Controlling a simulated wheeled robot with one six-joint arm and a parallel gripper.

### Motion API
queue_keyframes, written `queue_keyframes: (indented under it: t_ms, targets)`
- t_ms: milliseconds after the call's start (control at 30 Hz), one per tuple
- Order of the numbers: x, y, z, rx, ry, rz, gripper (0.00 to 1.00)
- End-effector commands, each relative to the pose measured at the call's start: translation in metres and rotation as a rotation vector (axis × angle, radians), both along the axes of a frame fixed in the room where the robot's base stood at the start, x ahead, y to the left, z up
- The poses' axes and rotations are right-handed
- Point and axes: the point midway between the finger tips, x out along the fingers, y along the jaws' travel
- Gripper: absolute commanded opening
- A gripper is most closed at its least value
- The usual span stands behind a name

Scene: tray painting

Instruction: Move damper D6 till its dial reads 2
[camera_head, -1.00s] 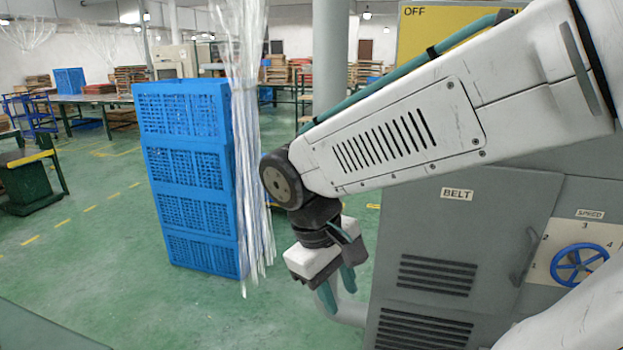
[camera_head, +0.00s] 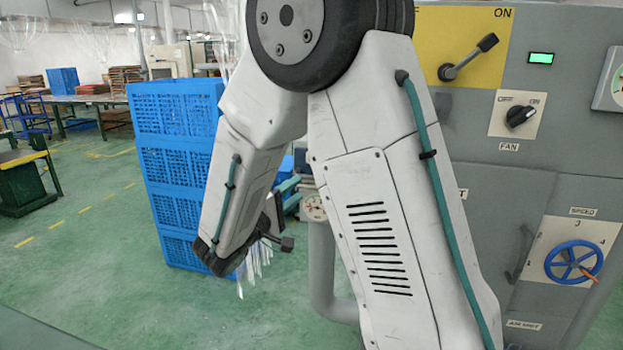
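No label reading D6 is legible in view. A small round pale plate with marks (camera_head: 315,208) shows at the grey pipe, partly behind my arm; it may be a damper dial, but its reading is too small to tell.
The grey machine panel at right carries an ON/OFF lever (camera_head: 468,58), a FAN knob (camera_head: 519,116), and a blue SPEED handwheel (camera_head: 573,262). Green floor is open farther left.

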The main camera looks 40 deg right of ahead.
Motion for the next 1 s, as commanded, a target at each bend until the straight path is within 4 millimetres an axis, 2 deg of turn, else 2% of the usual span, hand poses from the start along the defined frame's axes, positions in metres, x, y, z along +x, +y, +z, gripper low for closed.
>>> queue_keyframes:
  t_ms: [300, 433, 600, 833, 933, 967, 1000]
  targets:
    - [0.011, -0.047, 0.009, 0.002, 0.001, -0.006, 0.34]
    - [0.015, -0.062, 0.012, 0.003, 0.001, -0.005, 0.34]
    - [0.018, -0.07, 0.013, 0.002, 0.001, -0.003, 0.34]
    - [0.018, -0.07, 0.013, 0.003, 0.002, -0.002, 0.34]
    - [0.018, -0.07, 0.013, 0.003, 0.002, -0.002, 0.06]
    - [0.018, -0.07, 0.013, 0.003, 0.002, -0.002, 0.0]
    - [0.018, -0.07, 0.013, 0.003, 0.002, -0.002, 0.0]
